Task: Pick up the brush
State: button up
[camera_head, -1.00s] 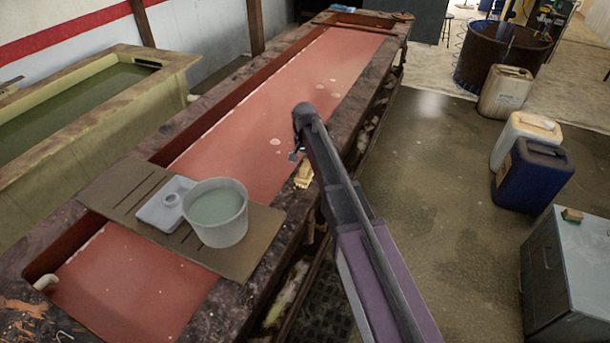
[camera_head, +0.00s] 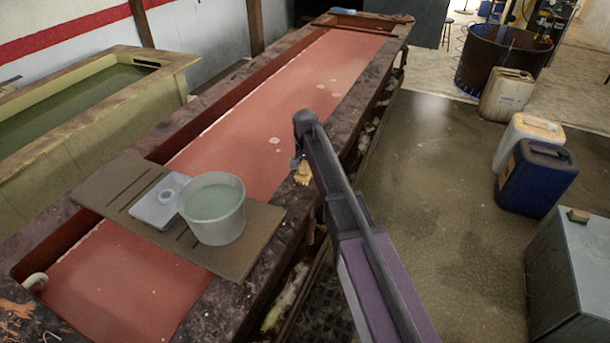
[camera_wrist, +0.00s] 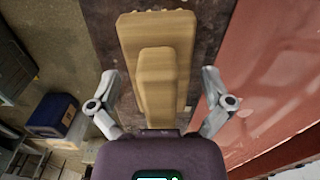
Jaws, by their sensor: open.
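The brush (camera_head: 303,173) is a pale wooden block with a raised, narrower wooden handle. It lies on the dark right rim of the long red tank, partly hidden by my arm in the head view. In the wrist view the brush (camera_wrist: 159,28) runs up the picture, with a hint of bristles at its far edge. My gripper (camera_wrist: 160,80) is open, one finger to each side of the brush, with visible gaps. In the head view my gripper (camera_head: 296,160) is just above the brush; the exact height is unclear.
The red tank (camera_head: 290,95) fills the middle. A board (camera_head: 240,262) across it carries a grey bucket (camera_head: 213,228) and a white plate-like piece (camera_head: 155,208). Jerrycans (camera_head: 538,178) and a grey cabinet (camera_head: 570,275) with a small green-topped block (camera_head: 578,215) stand right; floor between is clear.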

jog(key=shift+f, duration=0.2)
dwell(0.5)
jog(key=c, duration=1.2)
